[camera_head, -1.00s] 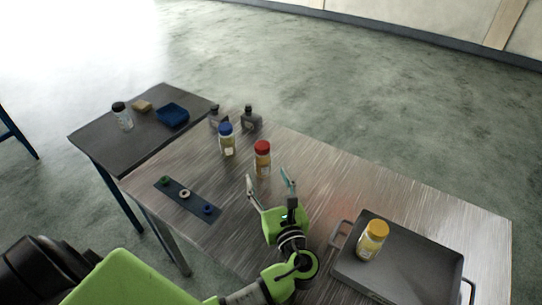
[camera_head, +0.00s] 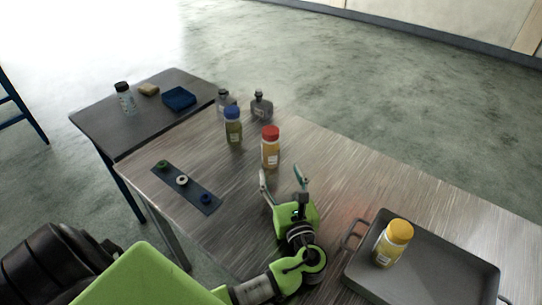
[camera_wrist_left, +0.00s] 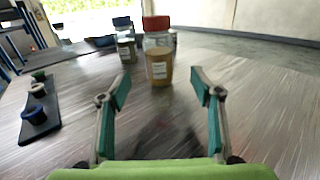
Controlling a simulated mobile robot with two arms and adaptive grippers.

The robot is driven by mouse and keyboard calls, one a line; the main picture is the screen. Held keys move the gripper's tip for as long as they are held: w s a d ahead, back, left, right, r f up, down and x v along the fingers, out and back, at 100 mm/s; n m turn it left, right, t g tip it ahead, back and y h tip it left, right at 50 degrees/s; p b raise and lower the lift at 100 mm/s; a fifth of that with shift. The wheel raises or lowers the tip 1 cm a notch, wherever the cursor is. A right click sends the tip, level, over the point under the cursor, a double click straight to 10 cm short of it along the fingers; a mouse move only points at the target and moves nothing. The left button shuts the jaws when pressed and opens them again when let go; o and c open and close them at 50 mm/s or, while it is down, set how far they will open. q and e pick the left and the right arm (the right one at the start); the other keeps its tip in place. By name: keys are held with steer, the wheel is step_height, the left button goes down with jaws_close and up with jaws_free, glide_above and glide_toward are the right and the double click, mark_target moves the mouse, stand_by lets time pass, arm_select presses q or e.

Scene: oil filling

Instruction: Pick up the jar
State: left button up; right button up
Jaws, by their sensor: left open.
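In the left wrist view the red-lidded jar (camera_wrist_left: 158,58) is straight ahead, between the lines of the two fingers. My left gripper (camera_head: 281,173) is open and empty, low over the table on the near side of this jar, with a small gap to it. A blue-lidded jar (camera_head: 233,127) stands behind and to the left. A yellow-lidded jar (camera_head: 393,243) stands in the grey tray. My right gripper is not in view.
The grey tray (camera_head: 452,262) with handles lies at the right. A dark strip with several round caps (camera_head: 208,206) lies at the left. Two grey bottles (camera_head: 262,105) stand behind the jars.

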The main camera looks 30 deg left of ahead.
mark_target(273, 155)
arm_select(q)
steer(key=p+x, duration=0.1)
steer(key=x, duration=1.1)
steer(key=shift+s+f, duration=0.15)
steer(key=c, duration=1.3)
